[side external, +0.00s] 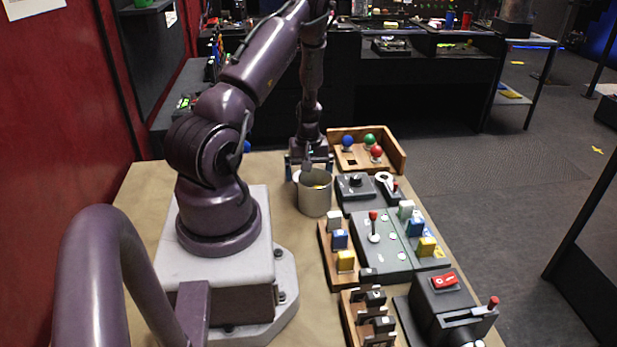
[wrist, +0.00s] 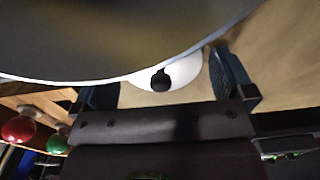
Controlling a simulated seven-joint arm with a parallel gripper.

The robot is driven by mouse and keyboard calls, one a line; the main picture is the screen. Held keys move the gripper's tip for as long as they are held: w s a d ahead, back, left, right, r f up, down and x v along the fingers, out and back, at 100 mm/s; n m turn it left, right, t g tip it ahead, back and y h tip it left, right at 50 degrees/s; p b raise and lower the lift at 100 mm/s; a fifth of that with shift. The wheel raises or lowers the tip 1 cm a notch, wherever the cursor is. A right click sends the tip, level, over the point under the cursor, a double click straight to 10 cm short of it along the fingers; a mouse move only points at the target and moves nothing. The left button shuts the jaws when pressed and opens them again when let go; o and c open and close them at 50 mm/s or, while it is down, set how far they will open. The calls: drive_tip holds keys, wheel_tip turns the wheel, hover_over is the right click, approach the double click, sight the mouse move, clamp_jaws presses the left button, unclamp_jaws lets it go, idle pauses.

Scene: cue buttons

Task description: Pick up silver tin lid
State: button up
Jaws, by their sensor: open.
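The silver tin lid (wrist: 187,74), pale and round with a black knob, shows in the wrist view between my two blue fingers, its upper part hidden by a large dark rounded surface. My gripper (wrist: 165,78) is open around the lid's knob area, with a finger to each side; contact cannot be told. In the side view my gripper (side external: 308,167) points down just behind the grey tin (side external: 314,198), low over the table. The lid is mostly hidden there behind the tin.
A wooden tray with blue, green and red knobs (side external: 370,140) stands right of my gripper. Black switch boxes (side external: 355,187), a grey panel with colored blocks (side external: 390,242) and wooden racks line the table's right side. The table (side external: 150,190) is bare at left.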

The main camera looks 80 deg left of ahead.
drive_tip(key=shift+f, duration=0.15)
drive_tip(key=c, duration=0.6)
drive_tip(key=shift+o, duration=0.2)
wheel_tip(320, 180, up, 8)
drive_tip(key=shift+r, duration=0.1)
drive_tip(key=w+d+r+m, duration=0.1)
drive_tip(key=w+d+r, duration=0.2)
drive_tip(key=d+r, duration=0.4)
drive_tip(key=s+d, duration=0.3)
drive_tip(key=d, duration=0.1)
drive_tip(key=shift+n, duration=0.5)
drive_tip(key=shift+f, duration=3.05)
